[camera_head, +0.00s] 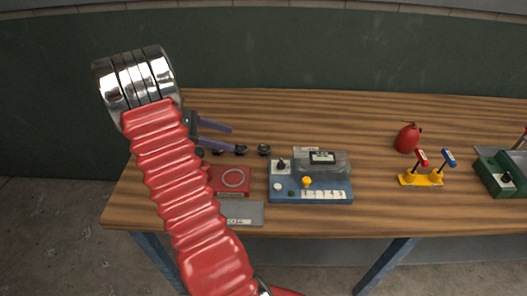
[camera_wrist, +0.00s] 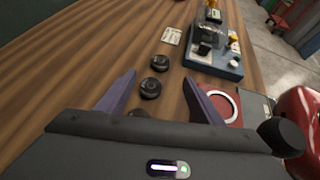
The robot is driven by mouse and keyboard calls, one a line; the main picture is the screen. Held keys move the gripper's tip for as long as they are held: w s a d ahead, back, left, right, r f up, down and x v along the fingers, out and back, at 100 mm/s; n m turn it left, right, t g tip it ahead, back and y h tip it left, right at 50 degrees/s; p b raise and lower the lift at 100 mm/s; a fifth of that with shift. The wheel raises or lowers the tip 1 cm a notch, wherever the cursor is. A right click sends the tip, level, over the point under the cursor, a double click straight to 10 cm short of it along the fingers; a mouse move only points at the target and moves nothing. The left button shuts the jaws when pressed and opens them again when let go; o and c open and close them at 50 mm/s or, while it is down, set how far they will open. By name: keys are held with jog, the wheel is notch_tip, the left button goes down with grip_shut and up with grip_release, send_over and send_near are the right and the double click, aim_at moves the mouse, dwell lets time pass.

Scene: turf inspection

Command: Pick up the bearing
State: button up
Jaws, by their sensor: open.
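Several small dark round pieces, bearing-like, lie in a row on the wooden table; I cannot tell which is the task's bearing. In the head view one piece (camera_head: 264,149) is at the right end and another (camera_head: 240,149) is by my gripper's lower fingertip. In the wrist view one piece (camera_wrist: 159,62) lies beyond the fingertips and another (camera_wrist: 150,89) shows between the fingers. A third (camera_wrist: 138,113) is mostly hidden by the gripper body. My gripper (camera_head: 233,139), with purple fingers, also shows in the wrist view (camera_wrist: 160,79). It is open, with nothing held.
A red box with a pale ring (camera_head: 234,188) and a grey plate (camera_head: 242,213) lie close to my gripper. A blue control box (camera_head: 311,195) stands to the right. Farther right are a red extinguisher (camera_head: 407,139), a yellow lever stand (camera_head: 421,180) and a green box (camera_head: 490,174).

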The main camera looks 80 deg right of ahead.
send_near(264, 148)
jog(key=x, duration=0.3)
jog(key=shift+w+f, duration=0.1)
jog(key=shift+x, duration=2.6)
jog(key=shift+a, duration=0.1)
jog(key=shift+c, duration=0.6)
jog(key=c, duration=1.2)
jog(key=shift+o, duration=0.2)
notch_tip(264, 148, up, 10)
